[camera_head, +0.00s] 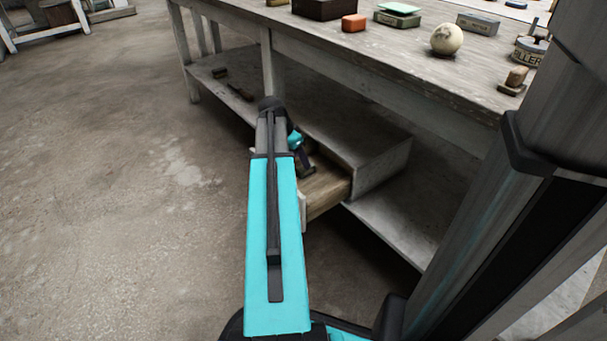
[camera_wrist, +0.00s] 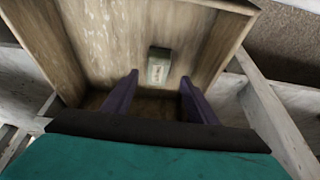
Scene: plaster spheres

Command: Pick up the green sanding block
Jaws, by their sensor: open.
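A small dull-green block with a pale label, which looks like the green sanding block (camera_wrist: 159,66), lies inside an open wooden drawer (camera_wrist: 85,30) in the wrist view. My gripper (camera_wrist: 159,78) is open, with its two purple fingers reaching into the drawer. The block shows between and beyond the fingertips, and nothing is held. In the head view the drawer (camera_head: 325,193) is pulled out under the workbench.
The workbench top (camera_head: 430,70) carries a plaster sphere (camera_head: 446,39), an orange block (camera_head: 354,22), a pale green item (camera_head: 398,14), a grey-green box (camera_head: 478,23) and a brush (camera_head: 514,80). The drawer walls stand close around my gripper. Open concrete floor (camera_head: 120,200) lies to the left.

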